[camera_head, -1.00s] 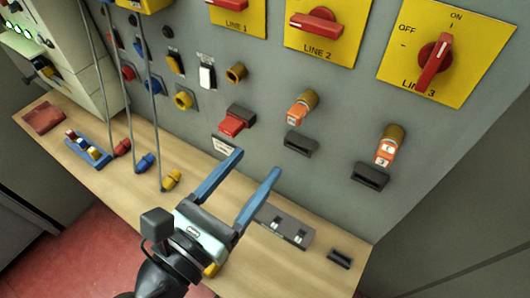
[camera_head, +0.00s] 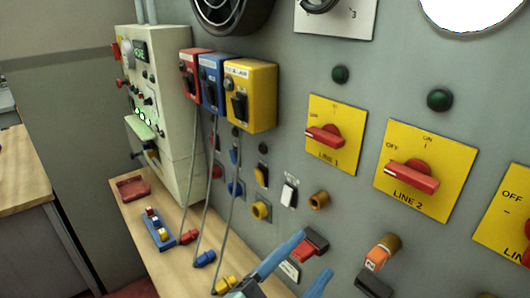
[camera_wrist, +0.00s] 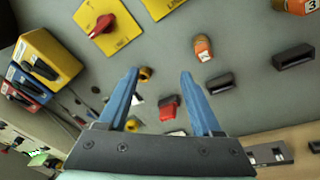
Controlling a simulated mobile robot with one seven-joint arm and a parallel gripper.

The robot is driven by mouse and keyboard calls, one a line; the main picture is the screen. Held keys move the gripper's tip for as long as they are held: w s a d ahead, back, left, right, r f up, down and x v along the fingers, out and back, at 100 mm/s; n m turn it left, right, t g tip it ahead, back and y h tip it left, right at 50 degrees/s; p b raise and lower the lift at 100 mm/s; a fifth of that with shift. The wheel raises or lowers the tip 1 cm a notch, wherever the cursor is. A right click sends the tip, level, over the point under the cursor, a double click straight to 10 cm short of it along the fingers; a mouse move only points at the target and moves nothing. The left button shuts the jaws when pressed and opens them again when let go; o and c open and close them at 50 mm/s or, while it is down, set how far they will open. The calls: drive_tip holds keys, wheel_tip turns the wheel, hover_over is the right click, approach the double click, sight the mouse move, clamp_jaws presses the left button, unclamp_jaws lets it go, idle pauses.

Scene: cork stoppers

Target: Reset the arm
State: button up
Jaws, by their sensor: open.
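My gripper shows at the bottom edge of the head view (camera_head: 290,285), with only its blue fingers and a bit of its body visible. In the wrist view my gripper (camera_wrist: 160,85) has its two blue fingers apart with nothing between them but the grey panel behind. The tagged one also shows in the wrist view (camera_wrist: 202,48). A red block (camera_head: 311,244) on the panel lies just behind the fingers.
The wooden bench (camera_head: 165,268) runs below the panel. It carries a blue rack (camera_head: 158,230), a red tray (camera_head: 133,188) and coloured plugs on hanging cables. Red, blue and yellow boxes (camera_head: 250,95) jut from the panel. Yellow switch plates (camera_head: 428,170) are at the right.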

drive_tip(key=w+a+r+m+t+y, duration=0.2)
drive_tip(key=r+m+t+y, duration=0.1)
drive_tip(key=r+m, duration=0.4)
drive_tip(key=w+a+r+m+t+y, duration=0.15)
drive_tip(key=r+m+t, duration=0.25)
drive_tip(key=r, duration=0.5)
drive_tip(key=s+a+r+m+t+y, duration=0.1)
drive_tip(key=s+r+m+t+y, duration=0.2)
drive_tip(key=r, duration=0.5)
drive_tip(key=s+a+r+m+t+y, duration=0.1)
drive_tip(key=s+r+m+t+y, duration=0.2)
drive_tip(key=r, duration=0.6)
drive_tip(key=s+m+y, duration=0.1)
drive_tip(key=s+m, duration=0.1)
drive_tip(key=m, duration=0.1)
drive_tip(key=shift+r+t+b, duration=0.15)
drive_tip(key=shift+t+b, duration=0.25)
drive_tip(key=shift+a, duration=0.1)
